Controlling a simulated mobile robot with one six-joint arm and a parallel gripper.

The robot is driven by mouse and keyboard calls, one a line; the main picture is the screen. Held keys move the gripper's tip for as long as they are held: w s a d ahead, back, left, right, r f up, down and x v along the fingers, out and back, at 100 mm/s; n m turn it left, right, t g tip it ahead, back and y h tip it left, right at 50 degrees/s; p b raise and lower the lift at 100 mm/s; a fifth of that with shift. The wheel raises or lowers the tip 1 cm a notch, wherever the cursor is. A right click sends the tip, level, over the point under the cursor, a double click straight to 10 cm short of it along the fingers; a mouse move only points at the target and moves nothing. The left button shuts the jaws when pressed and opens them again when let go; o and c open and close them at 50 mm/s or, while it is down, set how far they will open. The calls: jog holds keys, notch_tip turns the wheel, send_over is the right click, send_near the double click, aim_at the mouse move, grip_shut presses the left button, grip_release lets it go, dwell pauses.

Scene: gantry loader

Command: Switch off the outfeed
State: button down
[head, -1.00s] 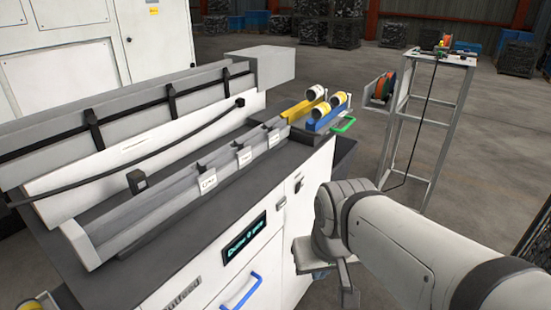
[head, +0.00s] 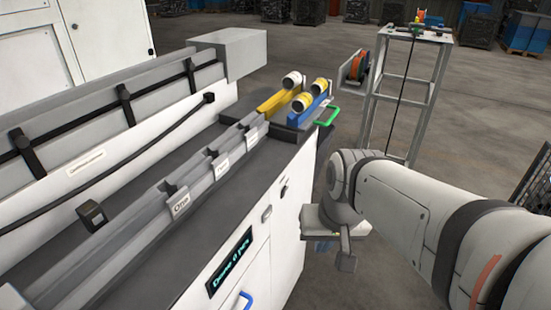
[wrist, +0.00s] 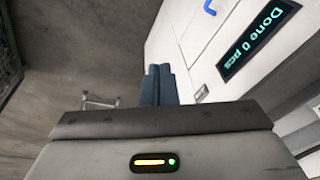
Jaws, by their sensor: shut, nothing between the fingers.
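The outfeed is a white cabinet with a dark top. Its front face carries a display (head: 230,262) reading "Done 0 pcs", which also shows in the wrist view (wrist: 258,40). A small dark fitting (wrist: 201,93) shows on the white panel in the wrist view, right of my fingers. My gripper (wrist: 160,70) is shut and empty, apart from the panel. In the head view the wrist mostly hides the fingers.
Grey channels (head: 200,185) with labels run along the cabinet top. A blue handle (head: 243,300) is low on the front.

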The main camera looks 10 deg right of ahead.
jog(key=w+d+f+m+t+y+p, duration=0.1)
jog(key=w+d+f+m+y+p, duration=0.1)
jog(key=w+m, duration=0.8)
jog(key=w+d+f+m+t+y+p, duration=0.2)
jog(key=w+d+f+m+y, duration=0.2)
jog(key=w+d+m, duration=0.4)
jog(key=w+m+y, duration=0.1)
jog(key=w+m, duration=0.1)
jog(key=m, duration=0.3)
jog(key=shift+w+m+t+y, duration=0.3)
jog(key=shift+m+y, duration=0.1)
jog(key=p, duration=0.3)
send_near(284, 193)
jog(key=x, duration=0.5)
jog(key=shift+a+f, duration=0.2)
jog(key=shift+f, duration=0.05)
jog(key=shift+w+a, duration=0.1)
jog(key=shift+w, duration=0.05)
